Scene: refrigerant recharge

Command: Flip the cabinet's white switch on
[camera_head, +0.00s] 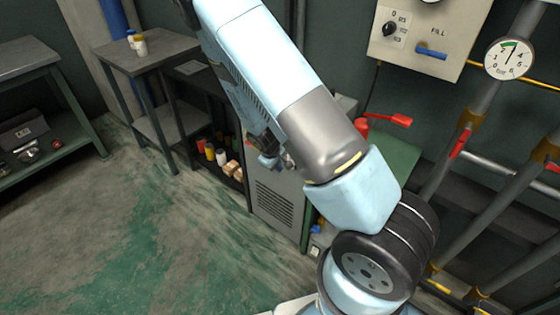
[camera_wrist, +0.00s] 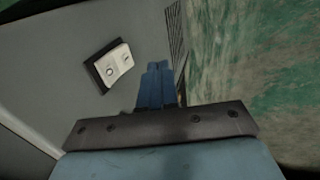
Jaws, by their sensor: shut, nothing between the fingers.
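The white switch (camera_wrist: 119,62) sits in a dark frame on the grey cabinet face (camera_wrist: 60,60) in the wrist view, left of my fingers. It bears a small dark ring mark. My gripper (camera_wrist: 157,68) has its blue fingers together and empty, pointing toward the cabinet. The fingertips are to the right of the switch and look apart from it; the exact gap to the face cannot be told. In the head view the grey vented cabinet (camera_head: 278,205) stands below my arm, and I cannot make out the switch there.
A low shelf with several bottles (camera_head: 221,156) stands left of the cabinet. A wall panel (camera_head: 440,65) with a knob and blue handle is at the upper right, beside a gauge (camera_head: 509,59) and pipes. The floor (camera_head: 150,240) at left is clear.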

